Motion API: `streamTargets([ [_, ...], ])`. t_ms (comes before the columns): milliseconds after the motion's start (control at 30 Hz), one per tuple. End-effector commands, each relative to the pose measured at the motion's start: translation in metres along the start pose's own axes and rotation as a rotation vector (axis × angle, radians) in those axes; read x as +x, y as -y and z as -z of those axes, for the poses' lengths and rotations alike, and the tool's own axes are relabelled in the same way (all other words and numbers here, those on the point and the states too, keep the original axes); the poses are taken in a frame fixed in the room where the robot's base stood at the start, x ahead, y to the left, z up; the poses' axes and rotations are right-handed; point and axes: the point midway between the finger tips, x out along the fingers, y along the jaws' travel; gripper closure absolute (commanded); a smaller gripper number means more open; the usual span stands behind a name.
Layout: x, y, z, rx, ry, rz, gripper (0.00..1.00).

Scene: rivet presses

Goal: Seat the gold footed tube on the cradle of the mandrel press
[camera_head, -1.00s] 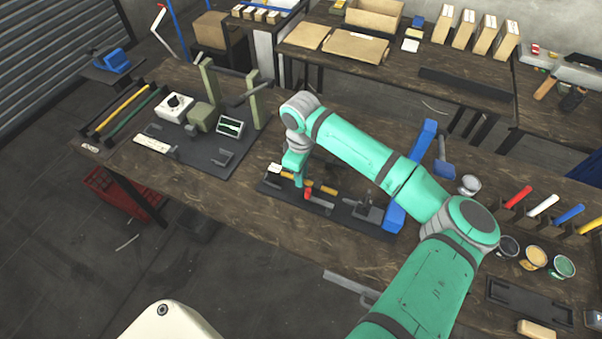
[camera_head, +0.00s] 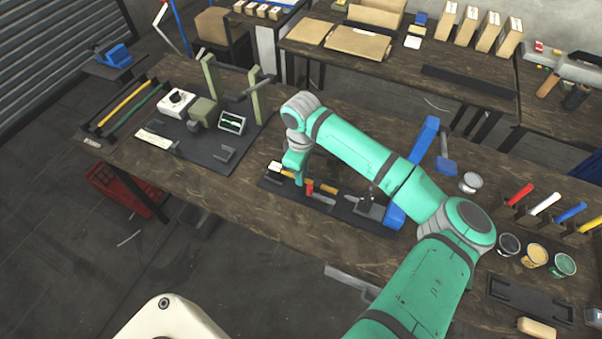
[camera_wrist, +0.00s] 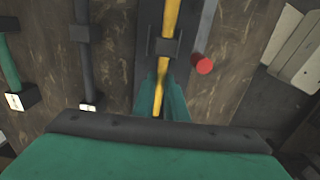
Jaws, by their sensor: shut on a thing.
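My gripper (camera_head: 299,178) is shut on the gold footed tube (camera_head: 328,188) above the dark base plate (camera_head: 278,190) of the mandrel press. In the wrist view the tube (camera_wrist: 171,22) runs straight away from between my teal fingers (camera_wrist: 162,98). There it passes between the small uprights of a dark cradle block (camera_wrist: 165,47); I cannot tell if it rests fully on it. A white-tagged end (camera_head: 274,167), apparently the foot, shows left of the gripper. A red-ended bar (camera_wrist: 203,65) lies beside the tube.
Green (camera_wrist: 8,68) and dark (camera_wrist: 84,60) tagged tubes lie left in the wrist view. A grey block (camera_head: 368,207) stands at the plate's right end, near a blue upright (camera_head: 412,170). An olive-framed press (camera_head: 208,80) is at left. The table's front strip (camera_head: 235,205) is clear.

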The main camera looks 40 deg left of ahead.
Motion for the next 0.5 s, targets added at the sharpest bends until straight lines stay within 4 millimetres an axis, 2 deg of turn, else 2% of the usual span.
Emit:
streamTargets([
  [467, 0.0043, 0.0009, 0.0012, -0.001, 0.0, -0.001, 1.0],
  [500, 0.0043, 0.001, 0.0015, -0.001, 0.0, -0.001, 0.86],
])
